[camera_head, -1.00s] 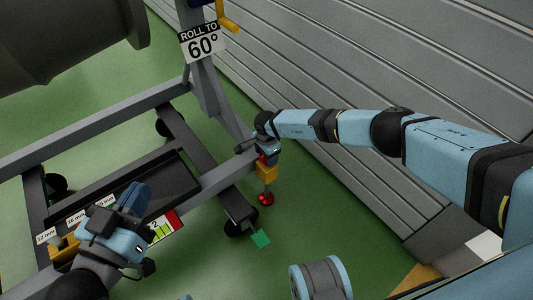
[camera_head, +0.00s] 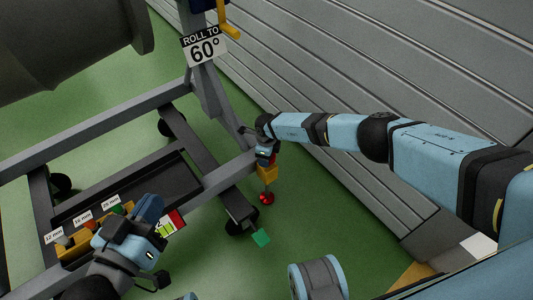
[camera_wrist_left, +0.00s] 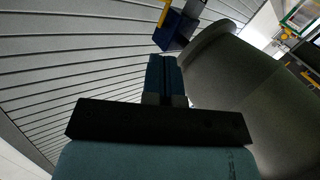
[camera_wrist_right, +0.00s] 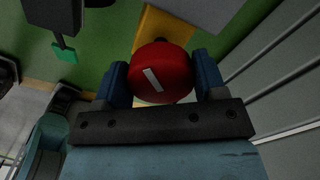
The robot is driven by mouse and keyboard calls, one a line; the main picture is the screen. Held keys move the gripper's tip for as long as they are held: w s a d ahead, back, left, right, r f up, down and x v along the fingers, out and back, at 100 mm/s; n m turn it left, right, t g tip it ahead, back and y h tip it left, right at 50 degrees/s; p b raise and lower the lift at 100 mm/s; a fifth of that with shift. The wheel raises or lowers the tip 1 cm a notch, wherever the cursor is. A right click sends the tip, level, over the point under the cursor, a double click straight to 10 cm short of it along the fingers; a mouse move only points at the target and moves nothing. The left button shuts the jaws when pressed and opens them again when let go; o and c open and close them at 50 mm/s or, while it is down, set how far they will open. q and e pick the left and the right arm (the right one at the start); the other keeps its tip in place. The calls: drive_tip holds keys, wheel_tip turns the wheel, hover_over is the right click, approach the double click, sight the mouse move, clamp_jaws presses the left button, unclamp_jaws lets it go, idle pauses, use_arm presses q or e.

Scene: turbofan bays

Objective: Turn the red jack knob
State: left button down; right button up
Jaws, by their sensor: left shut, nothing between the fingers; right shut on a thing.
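The red jack knob (camera_wrist_right: 162,73) is a round red disc with a white line on its face, in the right wrist view. The line runs slanted, from upper left to lower right. My right gripper (camera_wrist_right: 164,82) is shut on the knob, one blue finger on each side. In the head view the right gripper (camera_head: 266,153) hides most of the knob, above a yellow block (camera_head: 267,172) on the stand's corner. My left gripper (camera_head: 149,208) is shut and empty above the tray at lower left. Its closed fingers also show in the left wrist view (camera_wrist_left: 164,78).
The grey stand frame (camera_head: 215,181) carries a "ROLL TO 60°" sign (camera_head: 203,46). A tray with size labels (camera_head: 83,215) and coloured pieces lies at lower left. A red ball-like foot (camera_head: 267,198) hangs under the yellow block. A ribbed grey wall (camera_head: 400,80) runs along the right.

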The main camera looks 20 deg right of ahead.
drive_tip(key=m+p, duration=0.1)
drive_tip(key=m, duration=0.4)
drive_tip(key=shift+d+r+m+p, duration=0.1)
drive_tip(key=shift+m+p, duration=0.25)
drive_tip(key=shift+m, duration=0.05)
drive_tip(key=m+p, duration=0.1)
drive_tip(key=m, duration=0.6)
drive_tip(key=shift+d+p, duration=0.1)
drive_tip(key=shift+p, duration=0.3)
drive_tip(key=m, duration=0.2)
drive_tip(key=shift+m, duration=0.4)
use_arm(q)
wheel_tip(320, 180, up, 7)
drive_tip(key=t, duration=0.2)
drive_tip(key=shift+a+n+t+p, duration=0.25)
drive_tip(key=shift+n+t+p, duration=0.15)
use_arm(e)
drive_tip(key=m, duration=0.4)
drive_tip(key=shift+d, duration=0.1)
drive_tip(key=shift+m, duration=0.4)
drive_tip(key=shift+m, duration=0.6)
